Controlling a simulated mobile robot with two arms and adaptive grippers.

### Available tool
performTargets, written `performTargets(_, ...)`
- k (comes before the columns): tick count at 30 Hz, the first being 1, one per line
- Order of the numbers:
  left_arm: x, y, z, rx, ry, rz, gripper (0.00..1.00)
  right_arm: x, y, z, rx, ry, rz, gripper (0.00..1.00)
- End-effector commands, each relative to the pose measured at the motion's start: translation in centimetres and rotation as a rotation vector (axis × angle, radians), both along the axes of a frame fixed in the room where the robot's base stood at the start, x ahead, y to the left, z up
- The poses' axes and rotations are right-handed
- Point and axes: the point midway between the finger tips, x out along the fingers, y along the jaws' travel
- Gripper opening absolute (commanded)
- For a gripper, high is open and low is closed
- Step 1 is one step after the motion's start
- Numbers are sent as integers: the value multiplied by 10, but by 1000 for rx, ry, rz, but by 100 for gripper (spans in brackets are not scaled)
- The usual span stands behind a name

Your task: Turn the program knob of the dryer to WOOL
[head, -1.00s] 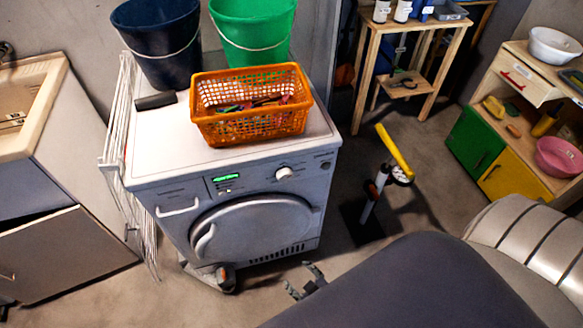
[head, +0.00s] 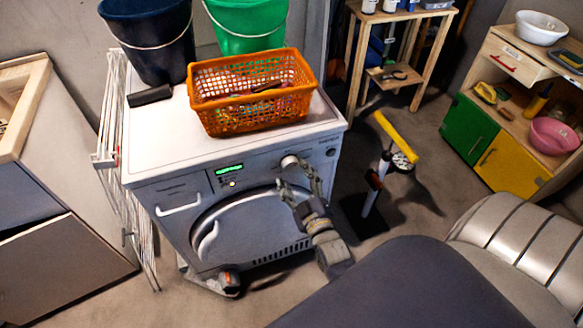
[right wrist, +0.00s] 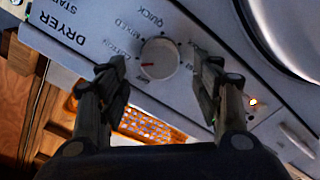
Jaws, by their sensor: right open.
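The white dryer (head: 165,157) stands against the wall, its front panel facing me. Its round white program knob (head: 289,161) is on the upper right of the panel. My right gripper (head: 301,174) is open in front of the panel, close to the knob. In the right wrist view the knob (right wrist: 159,58) lies between the two spread fingers (right wrist: 158,66), with a finger on either side; I cannot tell whether they touch it. Its red mark points left in that picture. My left gripper is not in view.
On the dryer stand an orange basket (head: 209,118), a dark bucket (head: 155,50) and a green bucket (head: 240,28). A white drying rack (head: 112,170) is at its left. A yellow-topped stand (head: 396,140) is to the right, with some free floor around it.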

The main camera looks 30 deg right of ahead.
Motion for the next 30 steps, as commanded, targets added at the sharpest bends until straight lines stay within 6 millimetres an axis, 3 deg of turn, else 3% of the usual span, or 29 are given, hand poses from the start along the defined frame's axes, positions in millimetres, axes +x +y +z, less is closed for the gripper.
performTargets(7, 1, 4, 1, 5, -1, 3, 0, 31, -8, 0, 0, 0, 0, 60)
performTargets(18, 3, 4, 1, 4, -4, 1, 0, 36, -9, 0, 0, 1, 0, 60)
performTargets(24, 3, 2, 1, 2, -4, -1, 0, 36, -9, 0, 0, 1, 0, 17)
performTargets(30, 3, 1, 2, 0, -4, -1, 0, 36, -9, 0, 3, 1, 0, 17)
